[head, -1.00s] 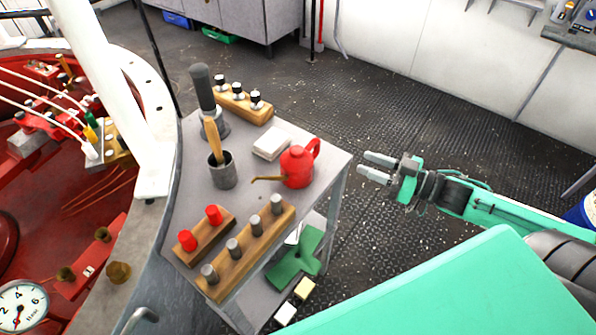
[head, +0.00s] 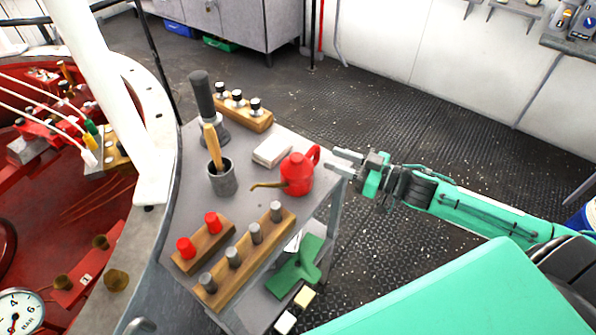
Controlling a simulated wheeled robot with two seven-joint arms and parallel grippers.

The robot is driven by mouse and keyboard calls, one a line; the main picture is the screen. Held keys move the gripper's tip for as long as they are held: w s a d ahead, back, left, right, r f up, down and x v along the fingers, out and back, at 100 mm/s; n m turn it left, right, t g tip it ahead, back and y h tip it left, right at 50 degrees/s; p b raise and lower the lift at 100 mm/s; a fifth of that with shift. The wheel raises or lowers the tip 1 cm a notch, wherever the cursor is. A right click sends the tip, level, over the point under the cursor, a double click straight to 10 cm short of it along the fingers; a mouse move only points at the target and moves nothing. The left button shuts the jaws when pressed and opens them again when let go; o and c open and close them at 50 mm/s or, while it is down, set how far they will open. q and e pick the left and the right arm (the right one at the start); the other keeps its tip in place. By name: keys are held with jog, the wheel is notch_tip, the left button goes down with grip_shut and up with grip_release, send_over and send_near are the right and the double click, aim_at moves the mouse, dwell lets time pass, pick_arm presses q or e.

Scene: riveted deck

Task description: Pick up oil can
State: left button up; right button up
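The red oil can (head: 297,174) stands upright on the grey table (head: 262,205), near its right edge. Its brass spout points left and its red handle is on the right side. My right gripper (head: 335,162) is just right of the can, fingers pointing left toward the handle. The fingers are apart with a gap between them, and nothing shows between them. The near fingertip looks close to the handle; I cannot tell whether they touch. My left gripper is not in view.
Left of the can are a white block (head: 271,151) and a grey cup (head: 222,178) with a brush. In front are wooden blocks with grey pegs (head: 255,234) and red pegs (head: 212,223). Behind stands a wooden block with knobs (head: 243,113). Open floor lies right of the table.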

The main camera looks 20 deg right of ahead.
aim_at(317, 152)
jog(key=shift+f+x, duration=0.2)
jog(key=shift+x, duration=1.75)
jog(key=shift+p+x, duration=0.3)
jog(key=shift+x, duration=0.7)
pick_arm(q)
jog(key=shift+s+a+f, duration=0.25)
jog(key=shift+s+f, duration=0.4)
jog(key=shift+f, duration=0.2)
pick_arm(e)
jog(key=shift+f, duration=0.1)
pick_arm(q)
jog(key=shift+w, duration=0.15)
pick_arm(e)
jog(key=shift+c, duration=0.3)
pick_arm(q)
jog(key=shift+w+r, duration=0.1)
pick_arm(e)
grip_shut()
